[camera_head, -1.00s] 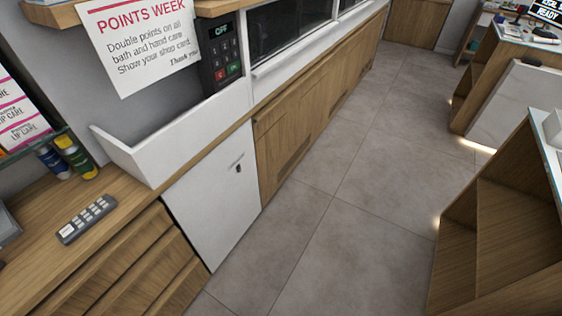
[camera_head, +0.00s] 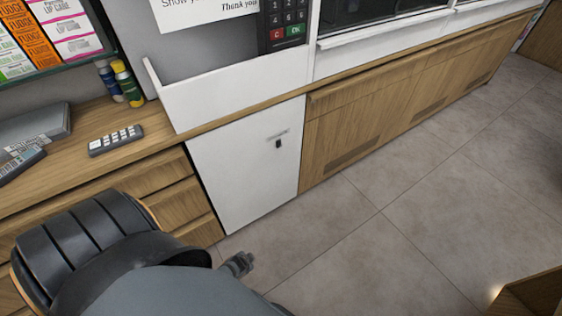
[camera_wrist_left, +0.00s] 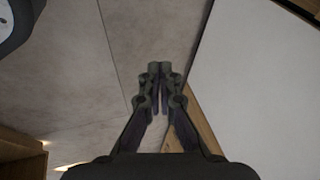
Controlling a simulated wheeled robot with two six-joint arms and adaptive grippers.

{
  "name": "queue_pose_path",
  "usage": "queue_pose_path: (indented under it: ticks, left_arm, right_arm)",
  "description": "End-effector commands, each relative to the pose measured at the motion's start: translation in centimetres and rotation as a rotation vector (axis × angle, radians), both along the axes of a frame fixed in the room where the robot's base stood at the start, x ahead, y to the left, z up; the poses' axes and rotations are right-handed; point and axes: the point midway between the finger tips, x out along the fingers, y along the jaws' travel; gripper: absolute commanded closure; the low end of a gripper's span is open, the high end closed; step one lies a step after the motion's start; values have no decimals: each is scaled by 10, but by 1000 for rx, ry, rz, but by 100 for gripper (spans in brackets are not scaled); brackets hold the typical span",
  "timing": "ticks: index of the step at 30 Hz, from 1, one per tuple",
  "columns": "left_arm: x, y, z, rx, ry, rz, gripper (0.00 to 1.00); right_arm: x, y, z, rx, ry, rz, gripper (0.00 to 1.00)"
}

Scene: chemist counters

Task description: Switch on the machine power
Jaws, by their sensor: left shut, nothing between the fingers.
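The machine's dark keypad (camera_head: 285,22) shows at the top of the head view, cut off by the frame edge, with a red C key and a green OK key. Its display is out of view. Below it is a white panel door (camera_head: 240,165) with a small dark fitting (camera_head: 278,144) under a short label. I cannot tell what the fitting is. My left gripper (camera_head: 245,262) is low over the floor, in front of and below the panel. In the left wrist view its fingers (camera_wrist_left: 158,70) are shut and empty. My right gripper is not in view.
On the wooden counter (camera_head: 70,175) lie a grey remote (camera_head: 116,140) and several devices, with two bottles (camera_head: 124,84) behind. A white trough (camera_head: 180,110) and a paper sign (camera_head: 200,12) are above the panel. Open tiled floor (camera_head: 400,240) lies right. A wooden unit stands lower right.

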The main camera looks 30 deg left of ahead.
Motion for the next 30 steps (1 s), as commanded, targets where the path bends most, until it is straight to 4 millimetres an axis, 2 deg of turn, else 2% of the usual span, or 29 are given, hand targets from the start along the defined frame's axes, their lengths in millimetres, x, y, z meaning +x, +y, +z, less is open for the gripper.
queue_pose_path:
  ticks: [1, 3, 5, 6, 8, 9, 12, 15, 18, 21, 30]
  left_arm:
    - [57, 11, -24, 77, -92, -89, 100]
    - [126, 24, -2, 212, -212, -211, 100]
    - [177, 31, 27, 339, -310, -299, 100]
    - [206, 35, 51, 427, -374, -345, 100]
    - [238, 39, 89, 554, -458, -398, 100]
    - [254, 40, 113, 634, -507, -423, 100]
    - [276, 39, 170, 801, -603, -456, 100]
    - [283, 37, 212, 910, -663, -462, 100]
    - [284, 36, 234, 962, -689, -463, 100]
    - [284, 36, 242, 974, -694, -463, 100]
    - [288, 37, 241, 971, -694, -462, 100]
  right_arm:
    - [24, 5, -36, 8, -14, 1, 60]
    - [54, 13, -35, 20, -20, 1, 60]
    - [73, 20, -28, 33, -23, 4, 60]
    - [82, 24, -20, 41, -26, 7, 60]
    - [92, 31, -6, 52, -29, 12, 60]
    - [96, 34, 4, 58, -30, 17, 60]
    - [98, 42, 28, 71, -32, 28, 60]
    - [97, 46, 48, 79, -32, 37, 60]
    - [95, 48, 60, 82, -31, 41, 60]
    - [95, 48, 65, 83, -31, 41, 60]
    - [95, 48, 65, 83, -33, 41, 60]
